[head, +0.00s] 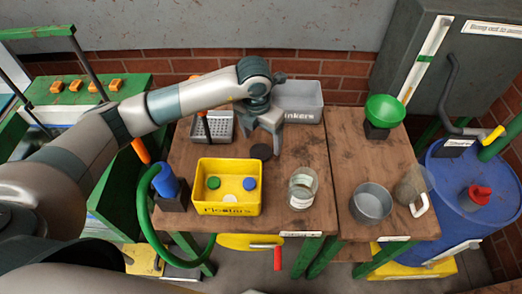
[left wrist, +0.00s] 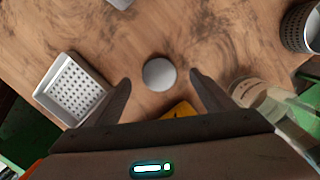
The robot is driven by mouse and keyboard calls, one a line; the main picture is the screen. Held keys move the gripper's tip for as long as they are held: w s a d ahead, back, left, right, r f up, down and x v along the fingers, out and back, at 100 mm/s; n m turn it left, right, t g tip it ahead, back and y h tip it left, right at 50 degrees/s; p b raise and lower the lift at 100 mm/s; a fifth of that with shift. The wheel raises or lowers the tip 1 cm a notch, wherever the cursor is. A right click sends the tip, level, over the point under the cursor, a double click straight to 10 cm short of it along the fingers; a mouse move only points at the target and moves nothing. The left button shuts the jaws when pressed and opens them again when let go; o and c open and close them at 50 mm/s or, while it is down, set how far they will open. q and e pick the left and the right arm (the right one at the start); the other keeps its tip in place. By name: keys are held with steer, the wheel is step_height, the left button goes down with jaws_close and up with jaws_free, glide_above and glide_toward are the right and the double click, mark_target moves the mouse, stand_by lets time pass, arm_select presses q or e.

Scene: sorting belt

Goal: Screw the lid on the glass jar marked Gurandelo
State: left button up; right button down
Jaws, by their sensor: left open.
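A small round disc, which looks like the lid, lies flat on the wooden table; it is dark in the head view (head: 261,152) and grey in the left wrist view (left wrist: 159,73). My left gripper (head: 265,140) is open and empty above it; in the left wrist view the disc shows between the two spread fingers. A glass jar (head: 302,187) with a pale label stands upright to the right of the yellow bin; it also shows in the left wrist view (left wrist: 275,100). I cannot read its label. My right gripper is out of view.
A yellow bin (head: 228,208) with coloured caps stands in front of the gripper. A perforated tray (head: 211,135) and a grey bin (head: 297,93) are behind. A metal pot (head: 371,205), a glass mug (head: 411,187) and a green funnel (head: 384,110) are at right. Bare wood surrounds the disc.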

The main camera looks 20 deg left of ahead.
mark_target(261, 151)
arm_select(q)
steer(key=f+p, duration=0.1)
steer(key=f, duration=0.2)
steer(key=shift+s+a+f+p, duration=0.15)
steer(key=shift+a+f+p, duration=0.05)
steer(key=shift+f+p, duration=0.2)
steer(key=shift+f, duration=0.35)
steer(key=shift+c, duration=0.5)
steer(key=c, duration=1)
steer(key=shift+c, duration=0.5)
